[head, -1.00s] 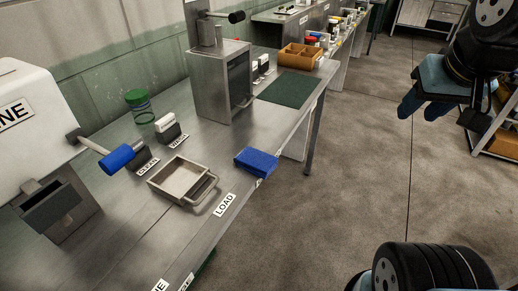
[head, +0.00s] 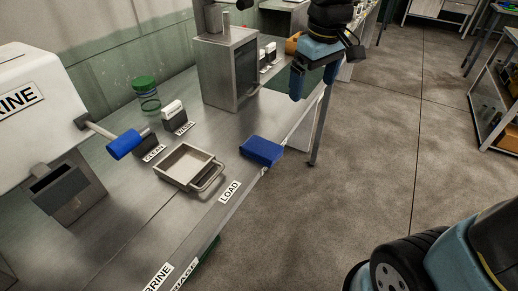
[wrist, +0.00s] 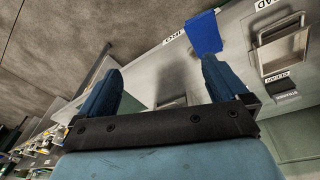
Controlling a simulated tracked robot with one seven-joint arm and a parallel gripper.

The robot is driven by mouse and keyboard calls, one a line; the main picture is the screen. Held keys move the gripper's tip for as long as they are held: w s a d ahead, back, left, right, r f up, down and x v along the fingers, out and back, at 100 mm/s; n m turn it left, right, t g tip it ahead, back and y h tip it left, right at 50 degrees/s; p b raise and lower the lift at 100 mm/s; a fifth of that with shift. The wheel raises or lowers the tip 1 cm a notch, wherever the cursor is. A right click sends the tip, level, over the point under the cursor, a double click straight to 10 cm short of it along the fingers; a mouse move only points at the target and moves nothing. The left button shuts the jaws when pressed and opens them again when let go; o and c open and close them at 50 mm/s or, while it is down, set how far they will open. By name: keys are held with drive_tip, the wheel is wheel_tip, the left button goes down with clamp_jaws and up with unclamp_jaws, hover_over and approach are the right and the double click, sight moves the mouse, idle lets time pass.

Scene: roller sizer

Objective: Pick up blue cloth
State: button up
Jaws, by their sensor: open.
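The blue cloth (head: 261,151) is a folded blue block lying at the front edge of the metal bench, right of the LOAD label. In the wrist view the cloth (wrist: 204,34) lies beyond my fingers, near the right fingertip in the picture. My gripper (head: 312,88) is open and empty. In the head view it is above and to the right of the cloth, near the bench's front edge. The wrist view shows both blue fingers (wrist: 160,80) spread wide with nothing between them.
A metal tray with a handle (head: 186,163) sits left of the cloth. A shelf unit (head: 494,110) is at the right. The floor in front is clear.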

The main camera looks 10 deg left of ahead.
sight(259, 145)
drive_tip(key=a+f+n+g, duration=0.2)
drive_tip(key=a+f+n, duration=0.3)
drive_tip(key=a, duration=0.7)
drive_tip(key=shift+m, duration=0.6)
wheel_tip(259, 145, down, 15)
drive_tip(key=shift+r, duration=0.1)
drive_tip(key=shift+s, duration=0.1)
drive_tip(key=shift+c, duration=0.5)
drive_tip(key=c, duration=1)
drive_tip(key=shift+r, duration=0.15)
